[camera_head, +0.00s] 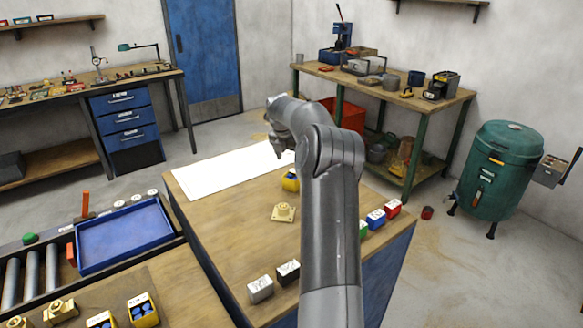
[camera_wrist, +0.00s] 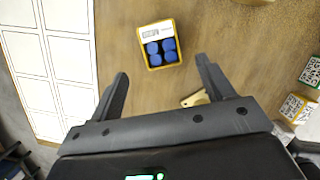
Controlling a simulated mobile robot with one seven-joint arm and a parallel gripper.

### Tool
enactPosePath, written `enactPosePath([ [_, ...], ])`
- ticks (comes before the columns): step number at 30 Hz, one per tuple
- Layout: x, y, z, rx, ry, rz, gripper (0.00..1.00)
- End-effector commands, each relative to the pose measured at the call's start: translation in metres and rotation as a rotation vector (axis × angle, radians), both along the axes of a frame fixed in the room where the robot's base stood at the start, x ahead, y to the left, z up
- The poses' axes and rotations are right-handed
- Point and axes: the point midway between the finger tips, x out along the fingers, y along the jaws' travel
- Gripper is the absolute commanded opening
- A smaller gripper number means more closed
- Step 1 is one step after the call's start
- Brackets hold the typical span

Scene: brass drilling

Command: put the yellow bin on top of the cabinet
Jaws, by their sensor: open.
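A yellow bin (camera_wrist: 174,63) holding several blue pieces, with a white label, lies just beyond my fingertips in the wrist view. In the head view the yellow bin (camera_head: 290,183) stands on a wood-topped blue cabinet (camera_head: 235,240), partly hidden by my arm. My gripper (camera_wrist: 162,68) is open and empty, its fingers spread to either side of the bin's line, apart from it. In the head view my gripper (camera_head: 278,150) is above the cabinet top near the white sheet.
A white gridded sheet (camera_head: 225,174) covers the far left of the top. A brass part (camera_head: 283,212), white and black blocks (camera_head: 260,289) and coloured blocks (camera_head: 376,218) stand around. A blue tray (camera_head: 125,235) lies left. Bare wood shows between them.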

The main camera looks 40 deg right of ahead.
Motion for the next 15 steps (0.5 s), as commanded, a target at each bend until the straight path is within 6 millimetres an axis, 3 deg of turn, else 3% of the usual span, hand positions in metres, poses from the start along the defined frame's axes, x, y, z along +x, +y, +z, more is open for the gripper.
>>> enactPosePath([
  [8, -0.001, 0.008, 0.015, -0.001, -0.003, -0.006, 0.74],
  [11, -0.002, 0.029, 0.029, -0.003, -0.024, -0.043, 0.74],
  [15, -0.012, 0.082, 0.065, -0.003, -0.084, -0.154, 0.74],
])
